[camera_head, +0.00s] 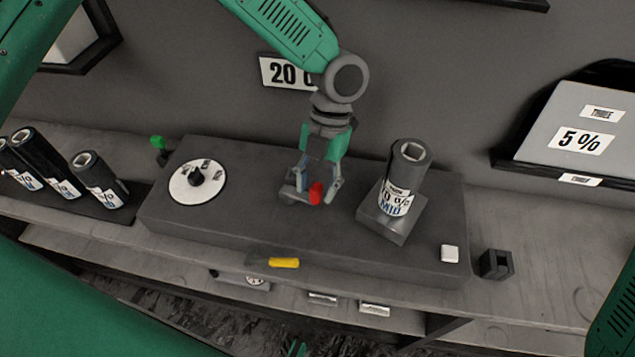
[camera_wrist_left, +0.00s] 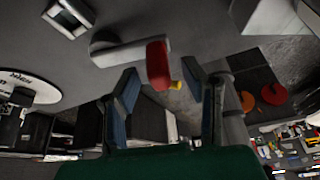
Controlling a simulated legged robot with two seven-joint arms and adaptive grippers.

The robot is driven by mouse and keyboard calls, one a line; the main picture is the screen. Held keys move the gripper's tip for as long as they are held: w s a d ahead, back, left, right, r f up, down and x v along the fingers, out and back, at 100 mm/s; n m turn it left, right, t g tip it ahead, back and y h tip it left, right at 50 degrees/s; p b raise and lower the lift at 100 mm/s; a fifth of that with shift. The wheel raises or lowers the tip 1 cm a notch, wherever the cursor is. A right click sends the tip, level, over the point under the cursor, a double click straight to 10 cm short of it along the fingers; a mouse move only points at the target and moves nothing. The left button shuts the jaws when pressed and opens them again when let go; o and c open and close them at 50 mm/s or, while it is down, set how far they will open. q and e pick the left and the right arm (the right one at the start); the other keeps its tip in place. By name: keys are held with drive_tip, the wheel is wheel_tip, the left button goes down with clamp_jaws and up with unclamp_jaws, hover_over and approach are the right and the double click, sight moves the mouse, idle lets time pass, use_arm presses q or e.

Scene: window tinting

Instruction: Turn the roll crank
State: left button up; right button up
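The red handle (camera_head: 316,193) also shows in the head view, at my left gripper's fingertips. My left gripper (camera_head: 312,190) points down and is open. In the left wrist view its two fingers (camera_wrist_left: 158,88) stand on either side of the red handle with gaps; I cannot tell how deep the handle sits between them. A black film roll (camera_head: 408,170) with a white label stands on a block right of the gripper. My right gripper is not in view.
A white dial (camera_head: 197,181) with a black knob is on the left of the unit. A yellow handle (camera_head: 284,262) sticks out at its front, and a white button (camera_head: 449,253) is at its right. Several black rolls (camera_head: 98,180) stand at far left. A small black holder (camera_head: 496,264) is at right.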

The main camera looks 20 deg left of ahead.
use_arm(q)
drive_tip(key=v, duration=0.7)
drive_tip(key=shift+w+r, duration=0.15)
drive_tip(key=shift+w, duration=0.1)
idle(0.7)
